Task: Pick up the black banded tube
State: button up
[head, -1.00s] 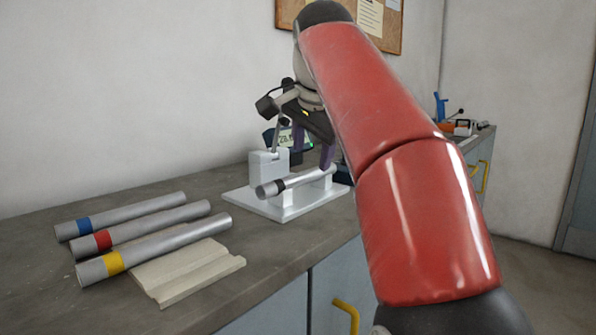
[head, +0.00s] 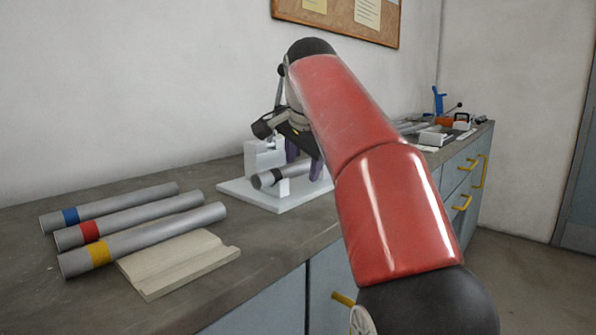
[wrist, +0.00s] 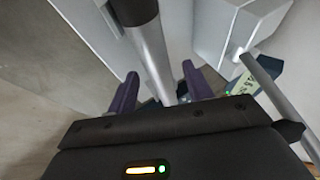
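The black banded tube (head: 274,177) is a silver tube with a black band near its left end. It lies in the white jig (head: 275,201) on the bench. In the wrist view the tube (wrist: 150,45) runs from the top down between my fingers, with the black band at the top edge. My gripper (head: 304,160) is over the tube; its purple fingers straddle it. In the wrist view my gripper (wrist: 160,68) is open, with a gap visible on both sides of the tube. The right part of the tube is partly hidden by my fingers and arm in the head view.
Tubes with blue (head: 110,207), red (head: 140,221) and yellow (head: 140,240) bands lie at the left beside a grooved pale block (head: 180,262). A jig post block (wrist: 240,30) and a slanted rod (wrist: 275,95) stand close to the right finger. Several items lie on the far bench.

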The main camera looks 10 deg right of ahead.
grip_shut()
jog(key=shift+r, duration=0.15)
